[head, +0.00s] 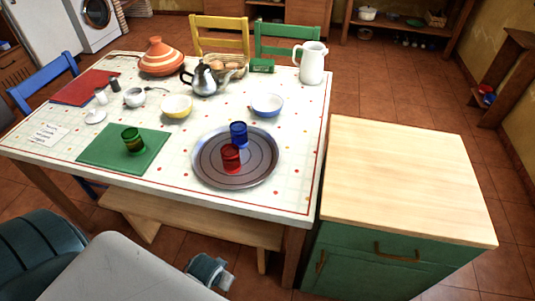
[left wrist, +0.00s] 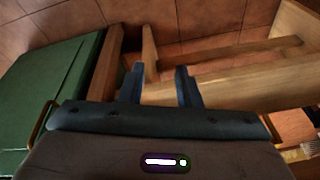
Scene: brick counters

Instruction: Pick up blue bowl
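The blue bowl (head: 267,105), blue outside with a pale inside, stands upright on the dining table (head: 300,205), right of the yellow bowl and behind the round tray. My left gripper shows in the left wrist view (left wrist: 160,88). Its two fingers are apart with nothing between them. It is low, near the wooden bench and the green cabinet, well away from the bowl. The bowl is not in the left wrist view. Part of my arm shows at the bottom of the head view. My right gripper is not in view.
A metal tray (head: 205,172) holds a red cup (head: 231,158) and a blue cup (head: 239,134) in front of the bowl. A kettle (head: 203,80) and a white jug (head: 312,63) stand behind. The wooden counter (head: 400,175) is bare. A bench (head: 195,220) stands before the table.

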